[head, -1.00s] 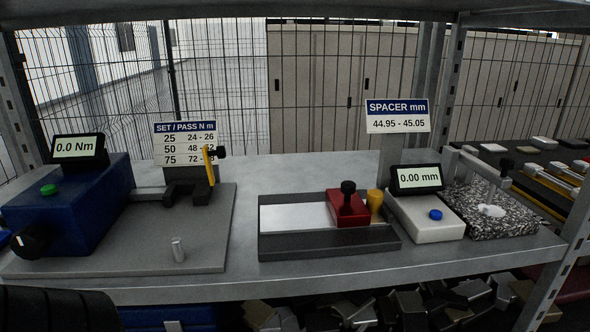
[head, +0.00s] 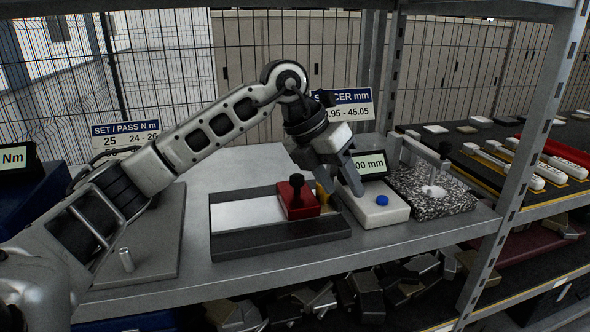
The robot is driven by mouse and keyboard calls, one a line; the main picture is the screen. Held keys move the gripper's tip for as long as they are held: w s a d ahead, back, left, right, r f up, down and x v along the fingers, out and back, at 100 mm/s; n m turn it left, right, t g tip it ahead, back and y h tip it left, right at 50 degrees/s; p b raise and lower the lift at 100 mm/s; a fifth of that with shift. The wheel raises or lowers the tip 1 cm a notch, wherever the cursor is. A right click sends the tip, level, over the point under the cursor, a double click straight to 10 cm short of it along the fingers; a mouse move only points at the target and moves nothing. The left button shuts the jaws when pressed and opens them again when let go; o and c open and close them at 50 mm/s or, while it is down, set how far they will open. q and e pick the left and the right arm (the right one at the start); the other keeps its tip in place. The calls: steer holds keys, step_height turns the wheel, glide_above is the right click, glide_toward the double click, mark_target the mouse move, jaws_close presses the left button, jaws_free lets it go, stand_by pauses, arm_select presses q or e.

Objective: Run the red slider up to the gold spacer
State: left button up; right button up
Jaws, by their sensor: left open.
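The red slider (head: 297,206) with its black knob sits in the dark grey channel fixture (head: 270,241), toward its right end. The gold spacer (head: 323,198) stands just to the right of the slider, partly hidden by my gripper. I cannot tell whether slider and spacer touch. My left gripper (head: 343,188) is open, pointing down above the right end of the fixture, near the spacer and the white readout box. It holds nothing that I can see. My right gripper is not in view.
The white readout box (head: 376,211) with a blue button stands right of the fixture, its display partly covered by my gripper. A speckled block (head: 432,192) stands farther right. A metal pin (head: 126,260) stands on the left plate. A shelf post (head: 513,190) rises at right.

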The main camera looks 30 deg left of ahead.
mark_target(297, 177)
arm_select(q)
steer(key=a+r+n+t+y, duration=0.1)
steer(key=a+r+n+y, duration=0.35)
steer(key=a, duration=0.75)
steer(key=shift+m+y, duration=0.25)
steer(key=shift+m, duration=0.5)
steer(key=x, duration=0.6)
steer(key=p+x, duration=0.1)
steer(key=x, duration=0.2)
steer(key=shift+w+d, duration=0.25)
steer(key=shift+w, duration=0.2)
steer(key=shift+c, duration=0.3)
steer(key=c, duration=0.8)
steer(key=shift+w, duration=0.1)
